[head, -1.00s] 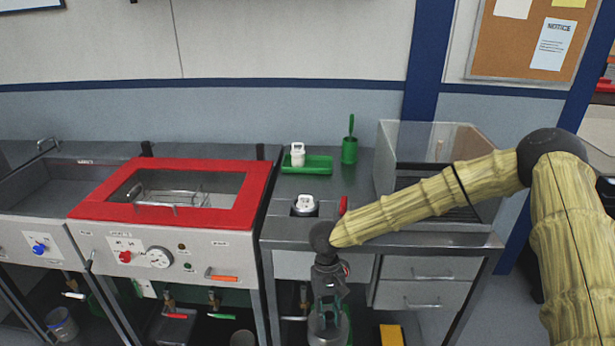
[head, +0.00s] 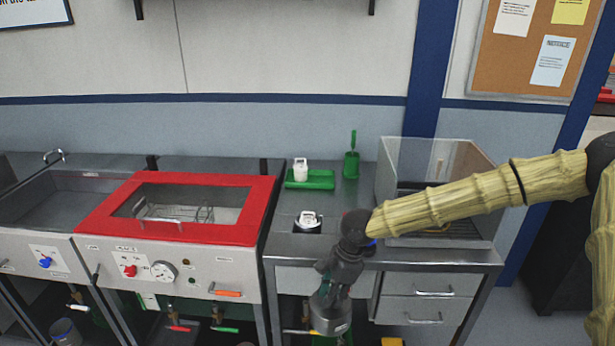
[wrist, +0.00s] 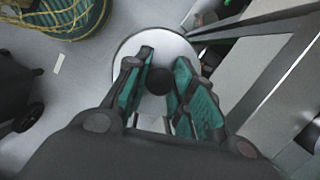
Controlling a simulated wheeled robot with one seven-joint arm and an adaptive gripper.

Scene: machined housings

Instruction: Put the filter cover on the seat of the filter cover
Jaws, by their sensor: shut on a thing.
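My gripper (wrist: 158,82) is shut on the black knob of a round, pale grey cover (wrist: 165,40), taken to be the filter cover. The fingers are on either side of the knob, and they hide part of the disc. In the head view my gripper (head: 336,290) hangs tilted in front of the counter's front face, with the cover (head: 330,320) below it, clear of the counter top.
A green tray (head: 310,180) with a white item and a green holder (head: 351,166) stand at the back of the counter (head: 300,250). A clear-walled basin (head: 425,160) is right. A red-framed lidded unit (head: 175,205) is left. Drawers (head: 425,285) are below.

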